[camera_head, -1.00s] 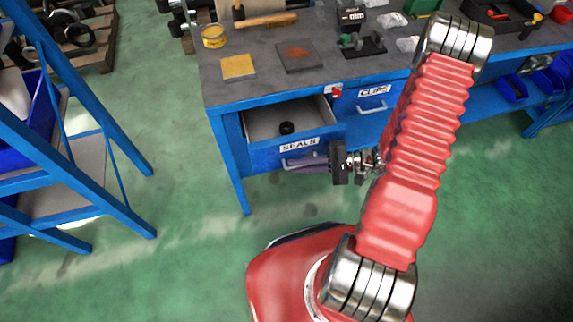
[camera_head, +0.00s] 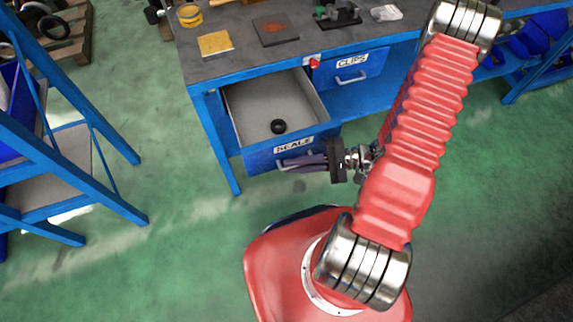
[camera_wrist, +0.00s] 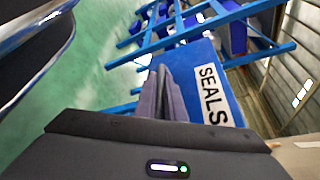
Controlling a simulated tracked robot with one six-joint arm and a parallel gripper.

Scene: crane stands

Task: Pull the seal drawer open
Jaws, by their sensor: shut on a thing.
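The blue seal drawer (camera_head: 258,160) is labelled SEALS and is pulled well out of the workbench. Its grey inside is visible, with one black ring seal (camera_head: 278,126) lying near the front. My gripper (camera_head: 290,162) is at the drawer's front and shut on its handle; the handle itself is mostly hidden behind the fingers. In the wrist view, the dark fingers (camera_wrist: 162,95) reach along the blue drawer front (camera_wrist: 190,62) beside the SEALS label.
The closed CLIPS drawer (camera_head: 352,74) is to the right. The workbench (camera_head: 235,60) carries a yellow tin (camera_head: 190,16) and flat plates. A blue frame (camera_head: 75,130) stands at left. Green floor between it and the bench is clear.

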